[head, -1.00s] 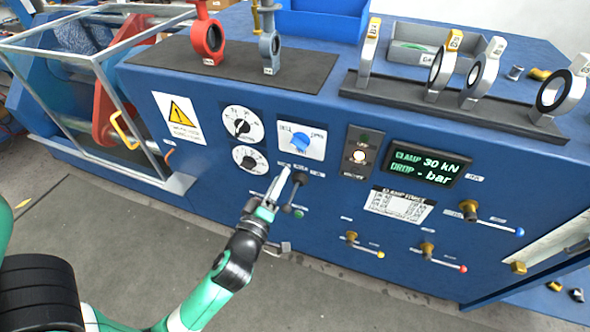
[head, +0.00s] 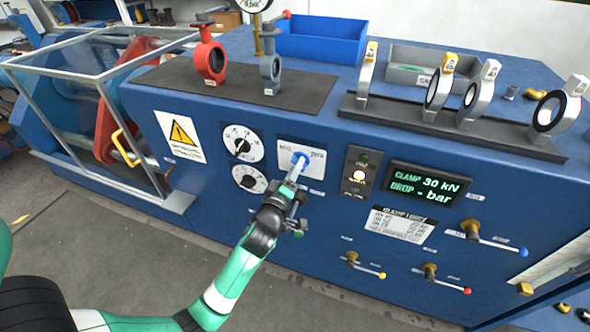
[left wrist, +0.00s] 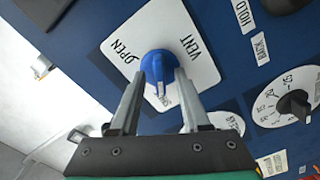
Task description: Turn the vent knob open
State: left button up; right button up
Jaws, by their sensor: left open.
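The blue vent knob (head: 300,157) sits on a white plate (head: 313,171) on the front of the blue cabinet. In the left wrist view the knob (left wrist: 158,62) lies between the tips of my open left gripper (left wrist: 157,77). Whether the fingers touch it I cannot tell. The plate (left wrist: 195,40) reads OPEN on one side and VENT on another; a third word by the white pointer mark is partly hidden. In the head view my left gripper (head: 297,170) reaches the knob from below and partly covers it. My right gripper is not in view.
Two dials (head: 243,142) are left of the knob. A lamp box (head: 359,170) and a clamp display (head: 426,184) are right of it. A black lever handle is close below, beside my gripper. Small coloured-tip valve levers (head: 453,281) stick out lower right.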

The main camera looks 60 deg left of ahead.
pick_arm(q)
jog(key=shift+c, duration=0.3)
grip_shut()
jog(key=shift+m, duration=0.3)
jog(key=shift+d+r+m+p, duration=0.1)
jog(key=shift+m+p, duration=2.85)
jog(key=shift+m, duration=8.65)
